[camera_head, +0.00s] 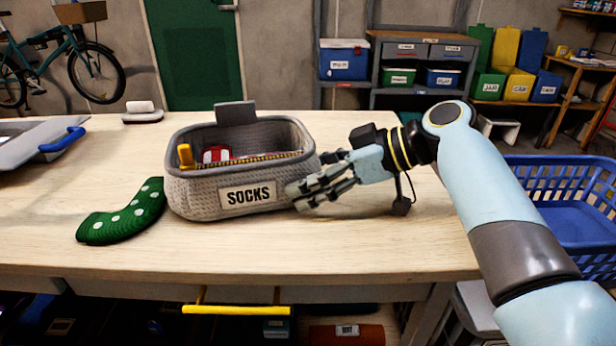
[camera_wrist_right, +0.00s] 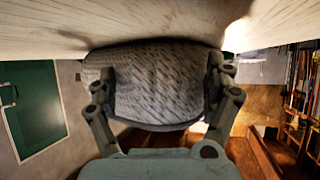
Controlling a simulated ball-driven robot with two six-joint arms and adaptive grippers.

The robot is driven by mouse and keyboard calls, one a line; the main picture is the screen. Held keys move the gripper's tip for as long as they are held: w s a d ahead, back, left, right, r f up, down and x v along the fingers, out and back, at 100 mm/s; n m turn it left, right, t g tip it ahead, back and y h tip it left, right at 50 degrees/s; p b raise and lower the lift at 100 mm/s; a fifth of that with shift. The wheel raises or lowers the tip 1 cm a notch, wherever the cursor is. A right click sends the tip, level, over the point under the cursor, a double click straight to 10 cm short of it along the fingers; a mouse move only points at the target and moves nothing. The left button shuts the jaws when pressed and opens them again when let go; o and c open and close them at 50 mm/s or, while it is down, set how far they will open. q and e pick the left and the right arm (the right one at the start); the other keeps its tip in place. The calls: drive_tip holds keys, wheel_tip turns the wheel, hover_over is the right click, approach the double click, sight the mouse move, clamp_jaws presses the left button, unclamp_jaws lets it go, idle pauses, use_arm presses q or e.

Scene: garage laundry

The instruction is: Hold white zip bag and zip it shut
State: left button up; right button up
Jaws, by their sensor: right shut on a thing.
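The zip bag (camera_head: 190,198) looks light grey and woven here, with a "SOCKS" label on its front. It stands upright on the wooden table, its top open. A yellow zip pull (camera_head: 185,156) sits at the left end, and zip teeth run along the rim. A red-and-white thing (camera_head: 217,154) lies inside. My right gripper (camera_head: 296,198) is shut on the bag's right end. In the right wrist view, the fingers of the gripper (camera_wrist_right: 162,72) lie on both sides of the woven bag end (camera_wrist_right: 158,90). My left gripper is not in view.
A green dotted sock (camera_head: 122,213) lies left of the bag on the table (camera_head: 330,270). A soap dish (camera_head: 142,114) stands behind, and a grey tray with a blue handle (camera_head: 62,141) is at far left. A blue laundry basket (camera_head: 570,200) is right of the table.

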clamp_jaws()
idle(0.8)
drive_tip(key=c, duration=1.3)
unclamp_jaws()
drive_tip(key=shift+c, duration=0.2)
drive_tip(key=o, duration=1.5)
